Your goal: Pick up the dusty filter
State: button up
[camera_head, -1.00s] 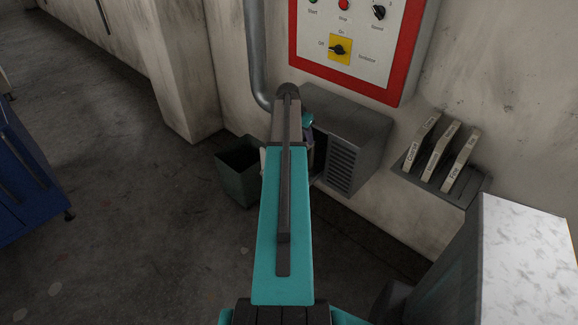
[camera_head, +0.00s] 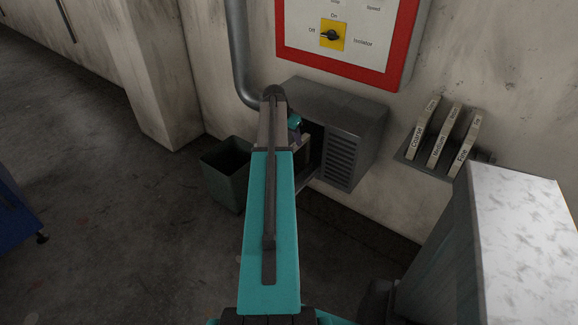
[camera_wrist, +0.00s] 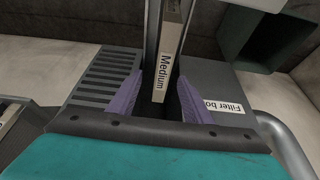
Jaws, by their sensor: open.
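A filter (camera_wrist: 171,35) labelled "Medium" stands in the wrist view, its narrow pale edge facing me, in line with the dark slot of the grey filter box (camera_wrist: 218,90). My gripper (camera_wrist: 160,76) is open, with one purple finger on each side of the filter's labelled end. Small gaps seem to show between fingers and filter; I cannot tell if either touches. In the head view the filter box (camera_head: 355,125) is on the wall, and my arm hides most of its open side. The filter is not clearly visible there.
A dark green bin (camera_head: 226,180) stands on the floor left of the box; its open top shows in the wrist view (camera_wrist: 262,35). A wall rack holds filters marked Coarse, Medium (camera_head: 443,135) and Fine. A red-framed switch panel (camera_head: 345,35) hangs above. A pipe (camera_head: 240,60) runs down the wall.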

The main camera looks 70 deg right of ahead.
aim_at(294, 146)
jog(key=shift+w, duration=0.2)
jog(key=shift+d+f, duration=0.1)
jog(key=shift+f, duration=0.35)
jog(key=shift+p+x, duration=0.65)
jog(key=shift+x, duration=3.15)
jog(key=shift+d, duration=0.1)
jog(key=shift+p+x, duration=0.75)
jog(key=shift+x, duration=1.3)
jog(key=shift+d+f, duration=0.25)
jog(key=shift+f, duration=0.2)
jog(key=shift+f, duration=0.25)
